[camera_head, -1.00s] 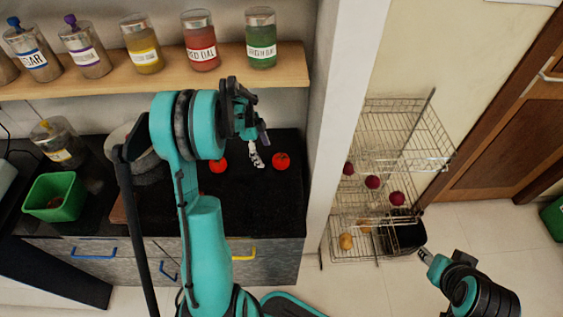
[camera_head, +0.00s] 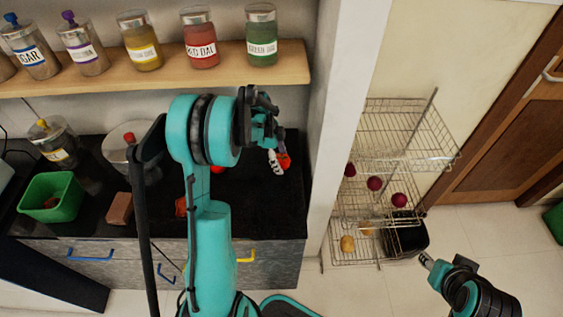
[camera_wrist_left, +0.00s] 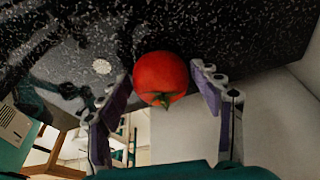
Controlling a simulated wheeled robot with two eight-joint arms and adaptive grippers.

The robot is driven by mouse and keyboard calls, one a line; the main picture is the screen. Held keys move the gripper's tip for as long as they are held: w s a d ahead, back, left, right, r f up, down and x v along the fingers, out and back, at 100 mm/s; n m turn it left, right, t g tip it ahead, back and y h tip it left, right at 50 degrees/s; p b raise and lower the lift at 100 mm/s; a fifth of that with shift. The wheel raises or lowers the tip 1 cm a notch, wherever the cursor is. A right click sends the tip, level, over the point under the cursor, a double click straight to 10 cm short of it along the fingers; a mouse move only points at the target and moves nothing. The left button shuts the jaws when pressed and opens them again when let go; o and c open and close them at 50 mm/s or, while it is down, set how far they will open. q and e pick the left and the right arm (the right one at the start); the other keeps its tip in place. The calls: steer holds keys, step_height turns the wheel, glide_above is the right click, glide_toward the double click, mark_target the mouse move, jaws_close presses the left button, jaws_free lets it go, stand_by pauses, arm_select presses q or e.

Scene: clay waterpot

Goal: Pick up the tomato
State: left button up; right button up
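A red tomato (camera_head: 284,161) rests on the black speckled counter near its right end, partly covered by my left gripper (camera_head: 276,158) in the head view. In the left wrist view the tomato (camera_wrist_left: 161,77) lies between the fingertips of the open left gripper (camera_wrist_left: 160,88), with a gap on the right and little or none visible on the left. A second tomato (camera_head: 217,169) is mostly hidden behind my left arm. My right gripper (camera_head: 428,262) is over the floor at the lower right, far from the counter; its opening is too small to judge.
A shelf (camera_head: 150,78) with several jars runs above the counter (camera_head: 245,205). A white post (camera_head: 345,90) stands right of the counter, with a wire rack (camera_head: 400,130) beyond it. A green container (camera_head: 50,198), a brown block (camera_head: 119,208) and a pot (camera_head: 118,150) stand left.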

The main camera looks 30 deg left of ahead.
mark_target(282, 160)
arm_select(q)
steer(key=c, duration=0.7)
steer(key=shift+o, duration=0.2)
steer(key=shift+r+p, duration=0.3)
steer(key=shift+r, duration=0.25)
steer(key=r, duration=0.1)
steer(key=p, duration=0.1)
steer(key=s+r, duration=0.1)
steer(key=shift+d+r+p, duration=0.25)
steer(key=shift+r+p, duration=0.05)
steer(key=s+d+p, duration=0.1)
steer(key=s+d, duration=0.2)
steer(key=s, duration=0.1)
steer(key=s+d+p, duration=0.1)
steer(key=s+d, duration=0.2)
steer(key=s, duration=0.2)
steer(key=s+d+p, duration=0.1)
steer(key=s+d, duration=0.2)
steer(key=s, duration=0.2)
steer(key=shift+s+f, duration=0.15)
